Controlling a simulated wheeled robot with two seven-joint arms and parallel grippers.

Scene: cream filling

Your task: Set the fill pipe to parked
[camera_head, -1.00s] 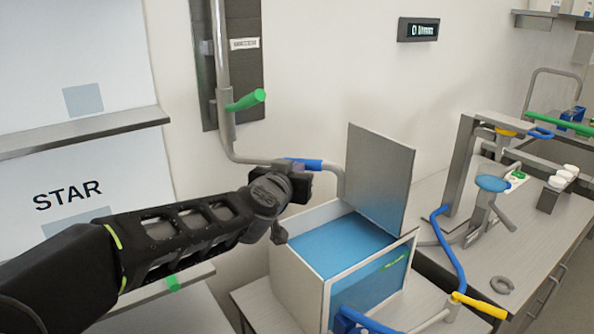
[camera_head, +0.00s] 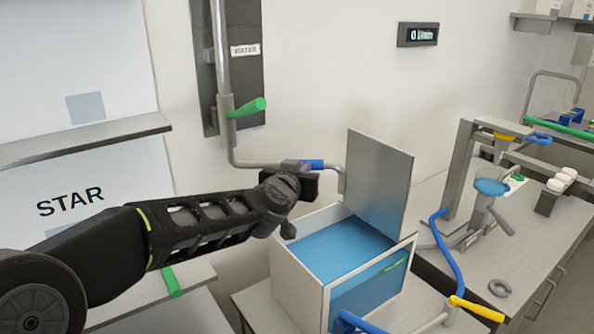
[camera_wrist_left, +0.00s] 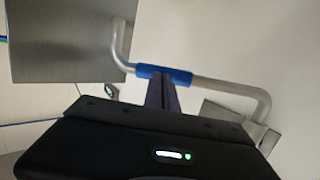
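The fill pipe (camera_head: 255,164) is a grey tube that comes down the wall, bends right and ends in a downward spout above the open blue-lined box (camera_head: 280,262). Its blue sleeve (camera_head: 313,164) is partly covered by my left gripper (camera_head: 296,166) in the head view. In the left wrist view my left gripper's fingers (camera_wrist_left: 161,88) lie close together, and their tips meet the blue sleeve (camera_wrist_left: 178,75) near its middle. They look shut against the sleeve, not around it; whether they press on it is hard to see. My right gripper is out of view.
A green handle (camera_head: 247,108) sits on the pipe before a dark wall panel marked WATER. The box's raised grey lid (camera_head: 380,185) stands close right of the spout. A wall display (camera_head: 418,34) reads 0 l/min. A filling stand (camera_head: 462,165) stands on the right counter.

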